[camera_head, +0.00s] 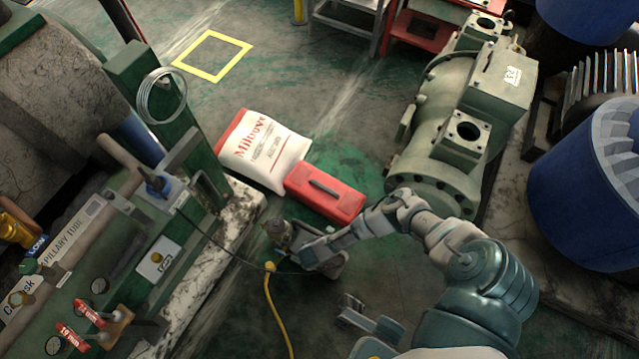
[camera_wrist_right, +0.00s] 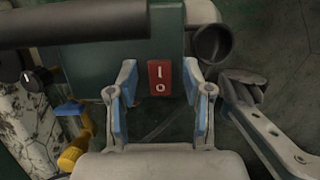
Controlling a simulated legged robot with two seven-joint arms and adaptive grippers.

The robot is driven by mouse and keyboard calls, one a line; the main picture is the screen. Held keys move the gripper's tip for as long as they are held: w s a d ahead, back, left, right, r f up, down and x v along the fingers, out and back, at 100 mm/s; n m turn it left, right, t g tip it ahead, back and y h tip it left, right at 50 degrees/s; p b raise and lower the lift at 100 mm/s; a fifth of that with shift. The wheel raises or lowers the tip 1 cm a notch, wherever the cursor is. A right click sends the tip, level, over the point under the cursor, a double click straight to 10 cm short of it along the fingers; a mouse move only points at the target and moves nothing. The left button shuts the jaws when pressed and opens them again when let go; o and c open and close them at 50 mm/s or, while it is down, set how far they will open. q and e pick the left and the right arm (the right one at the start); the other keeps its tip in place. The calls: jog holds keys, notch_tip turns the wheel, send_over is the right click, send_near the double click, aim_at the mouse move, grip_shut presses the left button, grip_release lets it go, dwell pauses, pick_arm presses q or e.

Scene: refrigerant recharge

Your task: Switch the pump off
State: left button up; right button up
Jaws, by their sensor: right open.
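The pump (camera_head: 277,232) is a small dark unit on the floor below the red case in the head view, partly hidden by my right gripper (camera_head: 303,258). In the right wrist view, the pump's dark green housing (camera_wrist_right: 90,60) fills the upper middle. Its red rocker switch (camera_wrist_right: 166,76), marked I and O, faces me with I at the top. My right gripper (camera_wrist_right: 160,88) is open, with its blue-padded fingers on either side of the switch and nothing between them. A grey gripper (camera_head: 362,318), seemingly my left, shows at the bottom centre; its jaw state is unclear.
A red case (camera_head: 325,194) and a white-and-red sack (camera_head: 262,150) lie behind the pump. A yellow hose (camera_head: 279,312) runs forward along the floor. A green compressor (camera_head: 470,120) stands right, a valve panel (camera_head: 135,255) left. A black bar (camera_wrist_right: 70,25) crosses the wrist view's top.

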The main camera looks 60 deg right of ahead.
jog(key=v, duration=1.1)
jog(key=shift+r, duration=0.4)
jog(key=shift+a, duration=0.1)
